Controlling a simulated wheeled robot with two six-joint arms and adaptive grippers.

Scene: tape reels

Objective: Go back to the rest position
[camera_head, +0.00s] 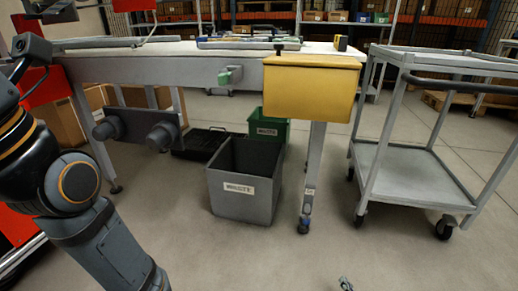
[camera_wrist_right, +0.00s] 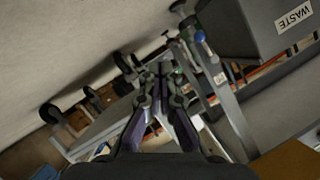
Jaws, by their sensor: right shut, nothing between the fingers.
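My right gripper (camera_head: 346,284) shows only as a small tip at the bottom edge of the head view, over bare floor in front of the table. In the right wrist view its two fingers (camera_wrist_right: 160,72) are together, shut and empty. Nothing is in contact with them that I can see. My left arm (camera_head: 80,200) hangs down along the left side of the head view; its gripper is below the frame and hidden.
A workbench (camera_head: 170,68) stands ahead with a yellow box (camera_head: 312,90) at its right corner. A grey waste bin (camera_head: 240,200) and a green bin (camera_head: 268,128) stand below. A grey cart (camera_head: 410,170) is at the right. The near floor is clear.

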